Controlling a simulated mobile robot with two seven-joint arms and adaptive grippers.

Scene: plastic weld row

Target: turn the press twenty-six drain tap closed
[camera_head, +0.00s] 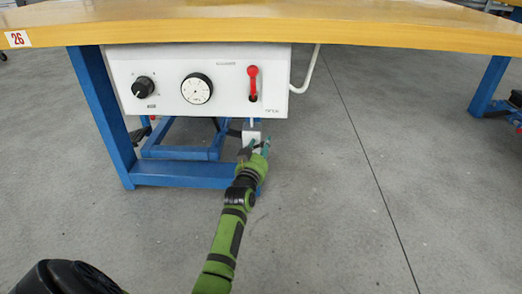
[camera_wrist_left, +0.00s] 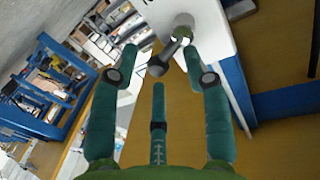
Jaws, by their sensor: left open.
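A grey metal tap with a dark-ended lever (camera_wrist_left: 171,53) shows in the left wrist view, next to the white box. My left gripper (camera_wrist_left: 160,60) is open, with its teal fingers spread around the lever's end; I cannot tell if they touch it. In the head view my left gripper (camera_head: 256,146) is just under the white press box (camera_head: 225,62), by a small pale fitting (camera_head: 251,134) that hangs below it. The gripper partly hides this area, and the tap's lever cannot be made out there. My right gripper is not in view.
The box hangs under a wooden bench (camera_head: 350,30) marked 26 (camera_head: 18,39). Its front has a black knob (camera_head: 143,87), a dial (camera_head: 197,88) and a red lever (camera_head: 253,78). A blue frame (camera_head: 185,172) stands below.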

